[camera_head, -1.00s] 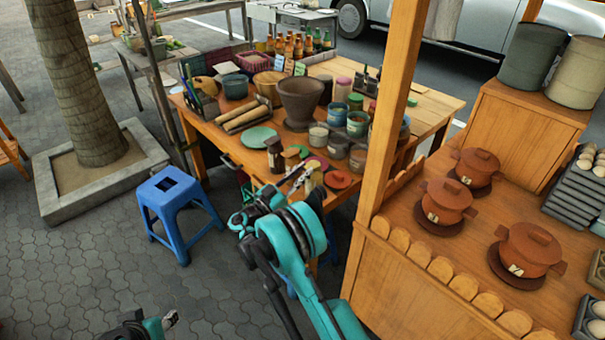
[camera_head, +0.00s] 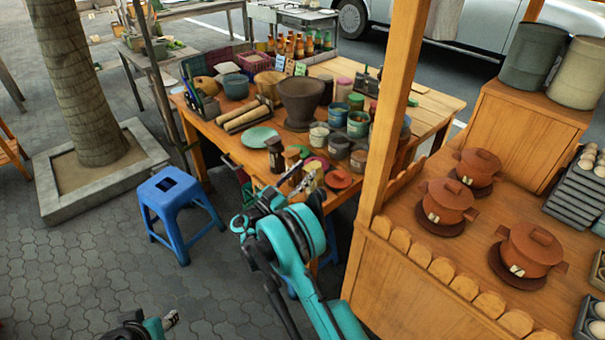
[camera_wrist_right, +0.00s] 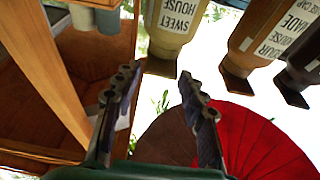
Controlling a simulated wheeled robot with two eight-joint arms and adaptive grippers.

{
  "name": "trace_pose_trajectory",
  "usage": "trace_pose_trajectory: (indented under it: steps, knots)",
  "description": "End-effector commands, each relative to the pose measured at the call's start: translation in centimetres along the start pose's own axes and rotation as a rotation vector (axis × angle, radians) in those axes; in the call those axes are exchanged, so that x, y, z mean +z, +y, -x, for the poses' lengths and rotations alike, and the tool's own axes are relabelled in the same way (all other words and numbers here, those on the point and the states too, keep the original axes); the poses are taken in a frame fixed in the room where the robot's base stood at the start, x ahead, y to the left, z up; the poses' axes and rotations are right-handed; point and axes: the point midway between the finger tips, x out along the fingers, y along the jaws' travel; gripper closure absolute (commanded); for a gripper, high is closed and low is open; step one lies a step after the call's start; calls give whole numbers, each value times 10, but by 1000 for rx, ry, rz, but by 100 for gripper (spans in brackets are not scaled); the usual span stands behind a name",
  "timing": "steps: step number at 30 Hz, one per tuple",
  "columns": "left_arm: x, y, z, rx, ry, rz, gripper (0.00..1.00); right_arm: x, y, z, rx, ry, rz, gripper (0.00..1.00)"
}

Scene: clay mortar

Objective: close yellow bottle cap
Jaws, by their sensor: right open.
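A tan-yellow bottle (camera_wrist_right: 178,28) labelled SWEET HOUSE stands at the top middle of the right wrist view, beyond my fingertips. A flat brown piece (camera_wrist_right: 160,67) shows at its lower end in the picture; I cannot tell whether that is its cap. In the head view the tan bottle (camera_head: 314,168) is at the table's front edge, partly behind my gripper. My right gripper (camera_head: 299,181) is open and empty, its two fingers apart in the right wrist view (camera_wrist_right: 158,85). My left gripper (camera_head: 170,320) is low at the left, small and away from the table.
Brown bottles (camera_wrist_right: 262,40) stand right of the tan one in the wrist view. A red round umbrella-like shape (camera_wrist_right: 260,140) lies below. The wooden table (camera_head: 225,140) holds bowls, jars and a mortar (camera_head: 300,100). A wooden post (camera_head: 393,110) stands close right; a blue stool (camera_head: 172,195) stands left.

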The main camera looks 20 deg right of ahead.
Motion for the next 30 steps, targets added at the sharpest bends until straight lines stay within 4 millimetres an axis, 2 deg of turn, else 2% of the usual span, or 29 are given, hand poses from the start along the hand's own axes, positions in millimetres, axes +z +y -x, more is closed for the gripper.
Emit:
trace_pose_trajectory:
  steps: [5,12,18,23,30]
  knots:
    - [0,0,0,0,0,0,59,0,-1,19,-3,0,-1,59]
    - [0,0,0,0,0,0,59,0,-1,72,-4,0,-1,59]
    - [0,0,0,0,0,0,59,0,-1,106,-3,0,-1,59]
    - [0,0,0,0,0,0,59,0,0,118,-2,0,0,59]
    - [0,0,0,0,0,0,59,0,0,120,0,0,0,59]
